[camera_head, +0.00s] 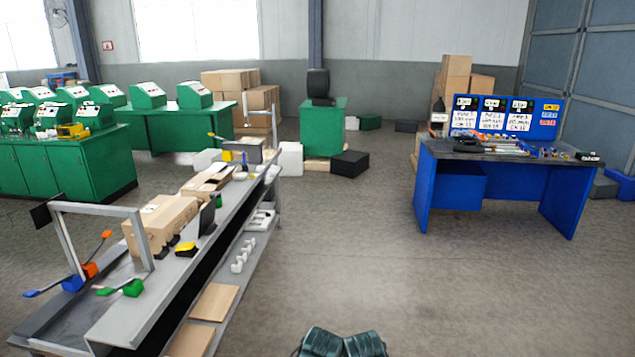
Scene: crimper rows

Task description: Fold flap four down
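A brown carton (165,221) stands on the grey packing bench at the left, with its top looking mostly closed. A second, lower brown carton (208,180) lies further back on the same bench, and its top looks at least partly open. Its flaps are too small to tell apart, and I cannot tell which one is flap four. Neither of my grippers shows. Only two dark, rounded parts that look like my own arms show at the bottom edge, far from the cartons.
The long packing bench (125,327) carries a metal frame, coloured handles and a yellow-black tool (186,249), with flat cardboard on its lower shelf. A blue workbench (425,190) stands at the right. Green machine tables fill the back left. The middle floor is clear.

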